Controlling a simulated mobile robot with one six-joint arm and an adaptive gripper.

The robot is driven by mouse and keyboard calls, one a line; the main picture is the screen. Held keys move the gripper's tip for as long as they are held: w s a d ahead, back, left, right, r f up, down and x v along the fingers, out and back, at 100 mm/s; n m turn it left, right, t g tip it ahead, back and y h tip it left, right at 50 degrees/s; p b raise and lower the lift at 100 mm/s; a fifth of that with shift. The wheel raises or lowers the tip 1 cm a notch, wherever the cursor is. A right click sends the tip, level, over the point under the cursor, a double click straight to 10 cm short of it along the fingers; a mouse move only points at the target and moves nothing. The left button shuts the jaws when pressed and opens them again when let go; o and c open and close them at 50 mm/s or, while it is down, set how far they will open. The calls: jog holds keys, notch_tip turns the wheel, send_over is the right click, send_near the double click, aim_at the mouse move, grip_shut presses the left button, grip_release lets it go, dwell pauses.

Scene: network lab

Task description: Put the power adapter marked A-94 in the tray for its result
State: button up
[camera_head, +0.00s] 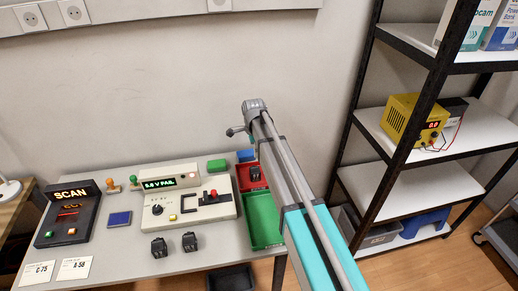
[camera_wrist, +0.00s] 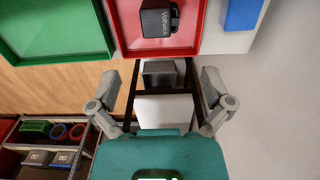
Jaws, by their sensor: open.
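A black power adapter (camera_wrist: 158,20) lies in the red tray (camera_wrist: 197,40). It also shows in the head view (camera_head: 255,174); its side reads what looks like "Voltwerk". Two more black adapters stand on the table front, one left (camera_head: 159,247) and one right (camera_head: 189,241). I cannot read A-94 on any. The green tray (camera_head: 265,231) adjoins the red tray. The tester (camera_head: 196,212) display appears to read "5.0 V FAIL". My gripper (camera_wrist: 160,82) is open and empty, fingers apart, with the red tray beyond its tips. In the head view my arm mostly hides it.
The scanner (camera_head: 67,215) stands at the table's left, with cards C-75 (camera_head: 38,274) and A-58 (camera_head: 74,268) in front. A blue pad (camera_head: 119,219), green block (camera_head: 216,165) and blue block (camera_head: 245,155) lie around the tester. A black-framed shelf (camera_head: 386,185) stands on the right.

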dwell(0.7)
jog(key=shift+s, duration=0.15)
jog(key=s+d+n, duration=1.4)
jog(key=s+d, duration=1)
jog(key=s, duration=0.2)
jog(key=shift+d+n, duration=0.4)
jog(key=shift+a, duration=0.1)
